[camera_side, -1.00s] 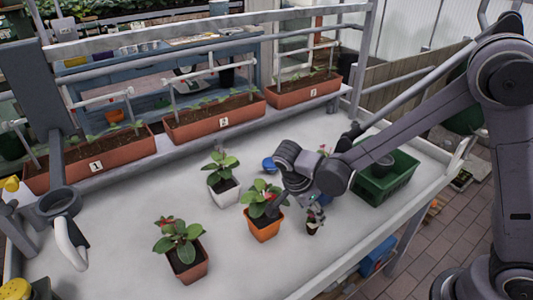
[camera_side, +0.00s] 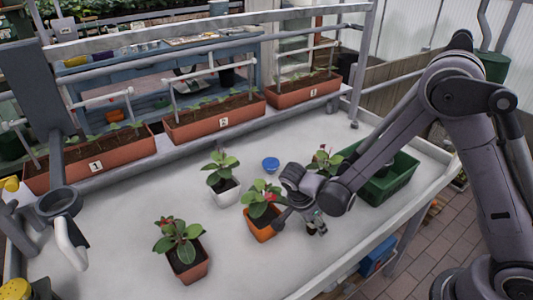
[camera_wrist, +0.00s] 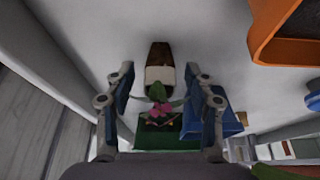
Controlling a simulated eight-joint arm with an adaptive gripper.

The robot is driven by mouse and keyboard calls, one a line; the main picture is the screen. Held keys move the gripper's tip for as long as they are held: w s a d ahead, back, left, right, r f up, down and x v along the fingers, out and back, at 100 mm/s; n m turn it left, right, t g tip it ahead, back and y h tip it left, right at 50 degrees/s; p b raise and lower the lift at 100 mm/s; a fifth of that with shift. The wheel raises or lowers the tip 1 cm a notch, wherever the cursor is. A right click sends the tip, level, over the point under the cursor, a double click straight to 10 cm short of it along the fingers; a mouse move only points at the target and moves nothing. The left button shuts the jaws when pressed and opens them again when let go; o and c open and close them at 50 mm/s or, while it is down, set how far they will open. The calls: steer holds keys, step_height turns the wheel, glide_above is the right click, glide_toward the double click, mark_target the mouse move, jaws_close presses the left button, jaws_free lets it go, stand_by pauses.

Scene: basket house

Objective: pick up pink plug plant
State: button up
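The pink plug plant (camera_wrist: 162,103) shows in the wrist view, with green leaves, a pink flower and a brown soil plug (camera_wrist: 159,54) with a pale band. It stands between my gripper's two blue-padded fingers (camera_wrist: 163,100). The fingers are apart, with gaps visible on both sides of the plug. In the side view my gripper (camera_side: 315,223) is low over the table, right of the orange pot, and largely hides the plug plant.
An orange pot with a plant (camera_side: 262,232) stands close left of my gripper. A green crate (camera_side: 395,185) is behind right.

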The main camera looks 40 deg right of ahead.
steer(key=c, duration=0.9)
steer(key=shift+r, duration=0.1)
